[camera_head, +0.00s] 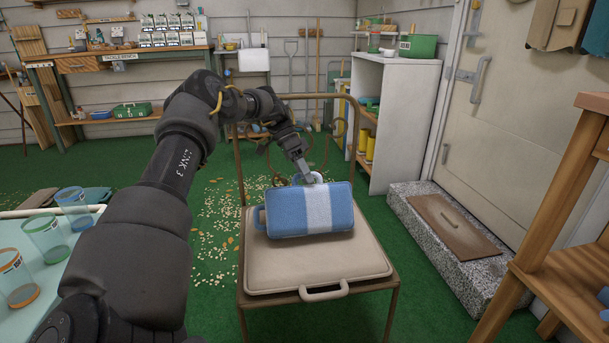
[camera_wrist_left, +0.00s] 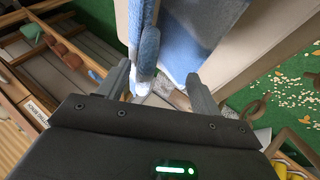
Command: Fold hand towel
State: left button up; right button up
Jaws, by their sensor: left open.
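The hand towel (camera_head: 318,210) is blue with a broad white middle band. It lies as a thick folded bundle on the beige seat pad (camera_head: 300,268) of a chair, with a blue loop of cloth sticking out at its left end. My left gripper (camera_head: 312,178) is at the towel's far upper edge, pointing down. In the left wrist view my left gripper (camera_wrist_left: 158,76) has its fingers apart, with an upright blue and white fold of the towel (camera_wrist_left: 148,45) between them. Whether the fingers touch the cloth cannot be told. My right gripper is not in view.
The chair's metal back frame (camera_head: 240,150) rises behind the seat, close to my left arm. A table (camera_head: 30,300) with clear cups stands at the left. A wooden stand (camera_head: 560,220) is at the right, and a stone step (camera_head: 455,275) lies before the door.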

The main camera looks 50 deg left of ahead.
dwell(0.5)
pick_arm(q)
jog(key=p+v, duration=0.6)
jog(key=v, duration=0.1)
dwell(0.7)
dwell(0.3)
notch_tip(320, 180, up, 8)
jog(key=p, duration=0.7)
dwell(0.6)
